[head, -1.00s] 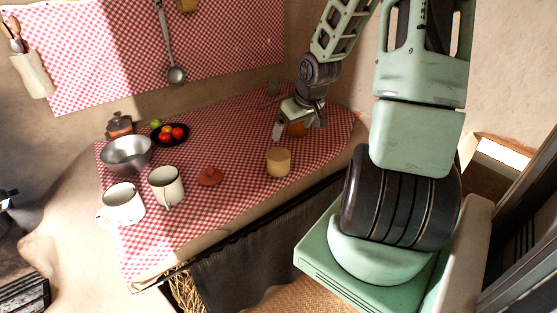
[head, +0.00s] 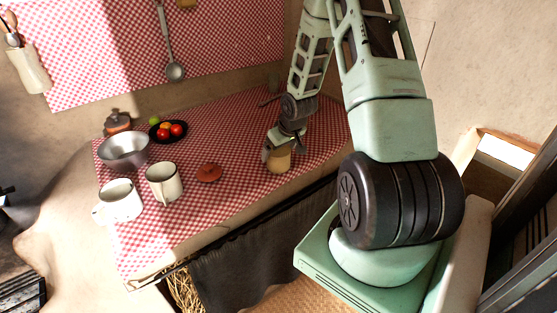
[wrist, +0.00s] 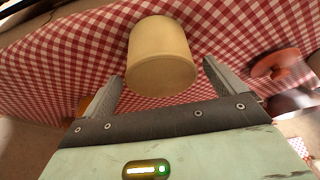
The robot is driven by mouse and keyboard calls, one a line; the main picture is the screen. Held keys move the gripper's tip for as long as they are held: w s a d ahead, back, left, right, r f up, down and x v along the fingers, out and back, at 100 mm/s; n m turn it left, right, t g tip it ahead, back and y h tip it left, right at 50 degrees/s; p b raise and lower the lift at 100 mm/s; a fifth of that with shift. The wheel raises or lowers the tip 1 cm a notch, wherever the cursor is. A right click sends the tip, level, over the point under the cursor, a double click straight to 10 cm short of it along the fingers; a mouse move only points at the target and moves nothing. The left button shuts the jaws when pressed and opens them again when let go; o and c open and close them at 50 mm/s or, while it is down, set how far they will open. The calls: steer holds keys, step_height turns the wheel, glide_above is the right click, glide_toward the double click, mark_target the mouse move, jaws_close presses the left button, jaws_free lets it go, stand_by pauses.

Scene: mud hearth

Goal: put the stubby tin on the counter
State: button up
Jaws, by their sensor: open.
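The stubby tin (head: 279,162), a short tan cylinder, stands on the counter (head: 235,205), which is covered with red-and-white checked cloth. My gripper (head: 283,152) is at the tin and hides its upper part in the head view. In the wrist view the tin (wrist: 160,55) lies ahead of and partly between the fingertips of my gripper (wrist: 164,75). The jaws are open, one finger on each side, with gaps to the tin. The tin is not gripped.
A red-brown lid-like thing (head: 208,170) lies left of the tin. Two white mugs (head: 163,182), a metal bowl (head: 124,150), a dark plate of fruit (head: 155,133) and a lidded pot (head: 118,122) stand farther left. An orange thing (wrist: 88,104) shows behind my left finger in the wrist view.

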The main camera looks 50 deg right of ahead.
mark_target(277, 154)
steer(key=shift+x, duration=1.5)
steer(key=shift+w, duration=0.15)
steer(key=c, duration=1.2)
steer(key=shift+r, duration=0.15)
